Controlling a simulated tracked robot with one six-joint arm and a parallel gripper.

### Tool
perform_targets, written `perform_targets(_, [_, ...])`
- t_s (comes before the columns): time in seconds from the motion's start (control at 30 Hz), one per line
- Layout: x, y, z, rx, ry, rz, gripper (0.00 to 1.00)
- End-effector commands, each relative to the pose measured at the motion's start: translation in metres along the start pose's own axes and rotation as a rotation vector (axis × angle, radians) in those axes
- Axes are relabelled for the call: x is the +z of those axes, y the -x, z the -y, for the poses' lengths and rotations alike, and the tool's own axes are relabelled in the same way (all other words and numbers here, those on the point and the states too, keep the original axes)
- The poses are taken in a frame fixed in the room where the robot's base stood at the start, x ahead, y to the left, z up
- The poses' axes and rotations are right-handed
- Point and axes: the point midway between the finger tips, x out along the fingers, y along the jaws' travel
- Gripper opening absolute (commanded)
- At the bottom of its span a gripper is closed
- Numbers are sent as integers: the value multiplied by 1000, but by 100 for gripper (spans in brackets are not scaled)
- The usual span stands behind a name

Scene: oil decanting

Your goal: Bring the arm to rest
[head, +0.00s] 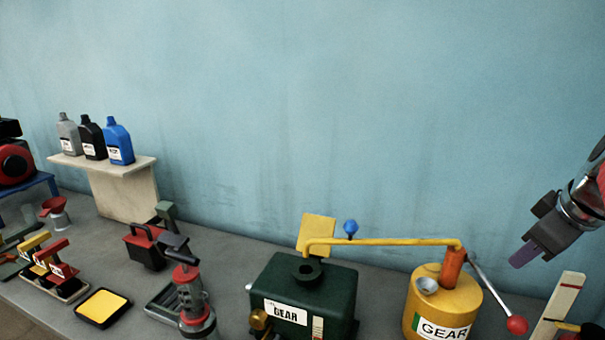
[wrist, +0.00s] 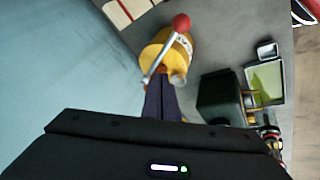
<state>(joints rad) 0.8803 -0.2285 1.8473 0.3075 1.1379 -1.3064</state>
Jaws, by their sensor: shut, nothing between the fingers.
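My gripper (head: 524,254) hangs in the air at the right of the head view, above and behind the bench and right of the yellow drum. Its fingers are together with nothing between them. In the wrist view the closed fingers (wrist: 162,100) point toward the yellow drum (wrist: 176,58). The yellow drum (head: 440,300), labelled GEAR, has an orange pump post, a yellow spout pipe and a lever with a red knob (head: 517,325). The spout reaches left over the dark green GEAR box (head: 305,295).
A pale dipstick-like board (head: 560,305) stands right of the drum, below my gripper. Several bottles stand on a raised shelf (head: 135,166) at the left. A yellow-topped tray (head: 103,307) and a red-and-grey device (head: 190,295) sit on the grey bench. A blue wall (head: 300,100) rises behind.

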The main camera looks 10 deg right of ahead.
Motion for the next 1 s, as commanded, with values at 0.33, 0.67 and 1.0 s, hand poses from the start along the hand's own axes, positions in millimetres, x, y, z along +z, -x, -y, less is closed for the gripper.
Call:
perform_targets(0.33, [-16, -20, 65, -53, -54, 46, 0])
perform_targets(0.67, [-30, -34, 150, -71, -142, 63, 0])
perform_targets(1.0, [-34, -40, 232, -75, -234, 26, 0])
